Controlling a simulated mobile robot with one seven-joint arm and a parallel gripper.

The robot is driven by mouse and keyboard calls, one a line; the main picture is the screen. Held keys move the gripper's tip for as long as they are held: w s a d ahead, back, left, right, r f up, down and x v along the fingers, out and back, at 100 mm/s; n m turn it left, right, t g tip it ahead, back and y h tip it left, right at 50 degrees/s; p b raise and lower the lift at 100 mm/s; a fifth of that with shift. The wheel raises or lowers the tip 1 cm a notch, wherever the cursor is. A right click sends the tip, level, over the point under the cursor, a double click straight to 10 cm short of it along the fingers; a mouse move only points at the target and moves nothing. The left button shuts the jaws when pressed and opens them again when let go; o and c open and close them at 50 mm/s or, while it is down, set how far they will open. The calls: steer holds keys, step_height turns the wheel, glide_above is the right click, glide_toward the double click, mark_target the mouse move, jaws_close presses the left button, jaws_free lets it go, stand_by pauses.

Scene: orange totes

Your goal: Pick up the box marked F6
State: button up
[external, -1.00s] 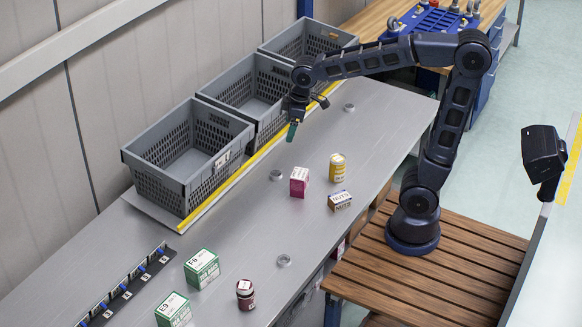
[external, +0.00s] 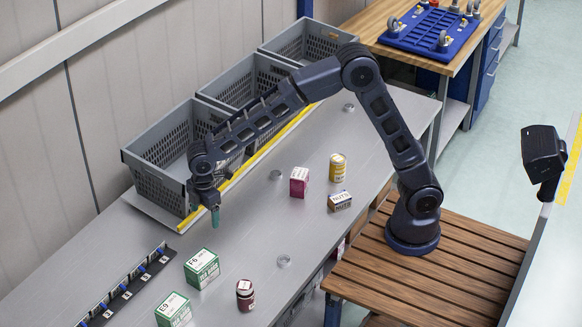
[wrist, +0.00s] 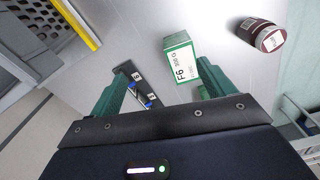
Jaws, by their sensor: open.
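The box marked F6 (external: 202,268) is a green and white carton standing upright on the grey bench near the front. In the wrist view the F6 box (wrist: 181,62) shows its white labelled top, ahead of my gripper and close to the right finger. My gripper (external: 208,219) points down above the bench, a little behind the F6 box and apart from it. In the wrist view my gripper (wrist: 160,90) has its two green fingers spread wide with nothing held between them.
A similar green box marked E9 (external: 173,310) stands in front of F6. A dark red jar (external: 245,294) stands to the right. A black strip with numbered slots (external: 128,285) lies to the left. Grey crates (external: 160,190) line the back. A pink box (external: 299,181) stands farther off.

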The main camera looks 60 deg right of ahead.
steer(key=n, duration=0.2)
glide_above(201, 260)
steer(key=f, duration=0.5)
steer(key=shift+w+d+f, duration=0.1)
steer(key=shift+w+f, duration=0.05)
steer(key=shift+w, duration=0.25)
steer(key=shift+f, duration=0.2)
step_height(201, 260, down, 5)
steer(key=shift+f, duration=0.15)
steer(key=shift+s+f, duration=0.2)
steer(key=shift+f, duration=1.1)
steer(key=shift+s+f, duration=0.15)
steer(key=shift+f, duration=1.15)
steer(key=c, duration=1.1)
